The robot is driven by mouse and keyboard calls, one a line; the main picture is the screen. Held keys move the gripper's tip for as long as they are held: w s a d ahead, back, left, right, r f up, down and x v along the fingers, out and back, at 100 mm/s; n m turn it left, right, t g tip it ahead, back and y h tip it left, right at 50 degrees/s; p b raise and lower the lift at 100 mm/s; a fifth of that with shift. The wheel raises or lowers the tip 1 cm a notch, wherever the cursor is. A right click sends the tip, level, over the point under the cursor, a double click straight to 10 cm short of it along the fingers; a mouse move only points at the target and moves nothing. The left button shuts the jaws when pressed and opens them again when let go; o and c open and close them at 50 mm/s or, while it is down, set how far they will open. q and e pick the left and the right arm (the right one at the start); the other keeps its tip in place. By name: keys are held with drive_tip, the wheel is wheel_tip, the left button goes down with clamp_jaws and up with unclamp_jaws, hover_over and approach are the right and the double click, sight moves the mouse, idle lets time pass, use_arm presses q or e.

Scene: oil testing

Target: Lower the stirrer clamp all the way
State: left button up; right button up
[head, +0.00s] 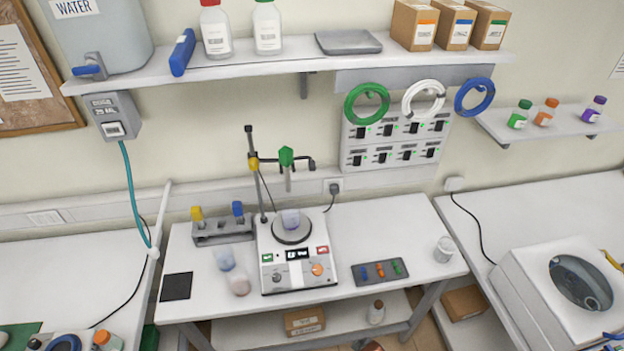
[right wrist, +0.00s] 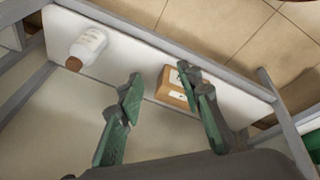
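The stirrer (head: 297,269) is a white box with knobs, small displays and a round plate, in the middle of the table in the head view. A beaker (head: 290,218) stands on its plate. A dark upright rod (head: 249,140) rises behind it. The clamp arm (head: 300,163) crosses from the rod with a yellow knob (head: 253,162) and a green part (head: 286,157), high above the beaker. A grey shaft hangs below the green part. My right gripper (right wrist: 160,81) shows only in the right wrist view, open and empty, above a low shelf. My left gripper is in neither view.
The table (head: 420,225) also holds a tube rack (head: 222,231), two beakers to the stirrer's left, a black pad (head: 176,286), a tray of small coloured pieces (head: 380,271) and a white cup (head: 444,249). A wall shelf (head: 290,57) overhangs. The lower shelf holds a bottle (right wrist: 88,46) and a box (right wrist: 172,90).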

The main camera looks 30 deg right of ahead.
sight(313, 167)
drive_tip(key=w+d+r+n+t+h+p, duration=0.1)
drive_tip(key=w+r+p, duration=0.15)
drive_tip(key=r, duration=1.15)
drive_tip(key=w+d+r+n+t+p, duration=0.15)
drive_tip(key=w+r, duration=0.25)
drive_tip(key=r, duration=1.1)
drive_tip(key=w+a+r+n+t+h+p, duration=0.15)
drive_tip(key=w+r+n+t, duration=0.45)
drive_tip(key=w+r+n, duration=0.95)
drive_tip(key=w+a+r+n+t, duration=0.1)
drive_tip(key=w+r+n, duration=0.1)
drive_tip(key=r, duration=0.5)
drive_tip(key=w+a+r+n+t+h, duration=0.1)
drive_tip(key=w+a+r+n+t, duration=0.1)
drive_tip(key=r, duration=0.6)
drive_tip(key=w+a+r+n+t+p, duration=0.1)
drive_tip(key=w+r+n+t, duration=0.1)
drive_tip(key=w+r+n, duration=0.2)
drive_tip(key=shift+a+r+n+h, duration=0.15)
drive_tip(key=shift+r+n, duration=0.35)
drive_tip(key=shift+r, duration=0.4)
drive_tip(key=shift+a+r+n+h, duration=0.1)
drive_tip(key=shift+r+n, duration=0.4)
drive_tip(key=shift+r, duration=0.4)
drive_tip(key=p+x, duration=0.1)
drive_tip(key=x, duration=0.6)
drive_tip(key=shift+w+d+f, duration=0.1)
drive_tip(key=shift+w, duration=0.15)
drive_tip(key=shift+c, duration=0.3)
clamp_jaws()
